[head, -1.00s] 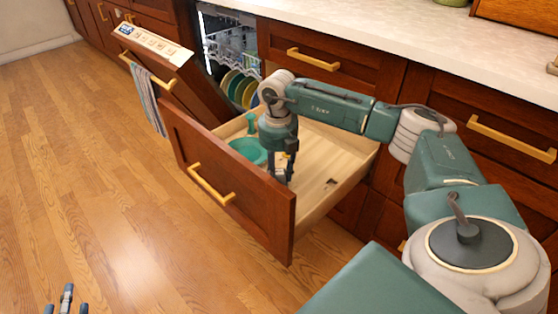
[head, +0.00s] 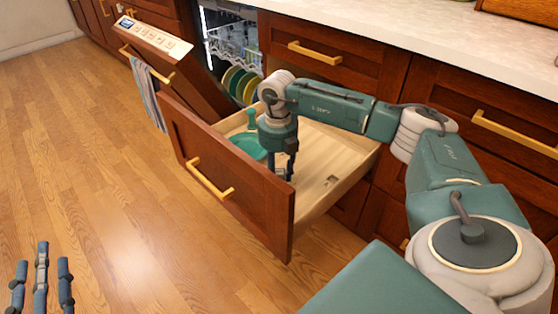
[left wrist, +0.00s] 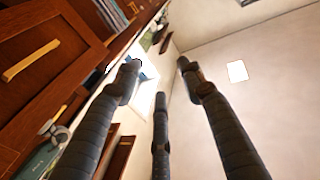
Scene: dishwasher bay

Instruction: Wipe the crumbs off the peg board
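I cannot make out a peg board or crumbs in either view. My left gripper (head: 40,268) shows at the lower left of the head view, above the wooden floor. Its three fingers are spread and empty, as the left wrist view (left wrist: 158,90) also shows. My right gripper (head: 281,166) points down into the open drawer (head: 345,157). Its fingertips are partly hidden by the drawer front and the wrist, so its grip is unclear. A teal round item (head: 248,145) and a small teal upright piece (head: 251,119) are in the drawer, left of the right gripper.
The dishwasher door (head: 165,62) hangs partly open with a striped towel (head: 147,97) on its handle. Plates (head: 240,84) stand in its rack. The pale counter (head: 430,38) runs behind. A small dark mark (head: 332,180) is on the drawer floor. The wooden floor at left is clear.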

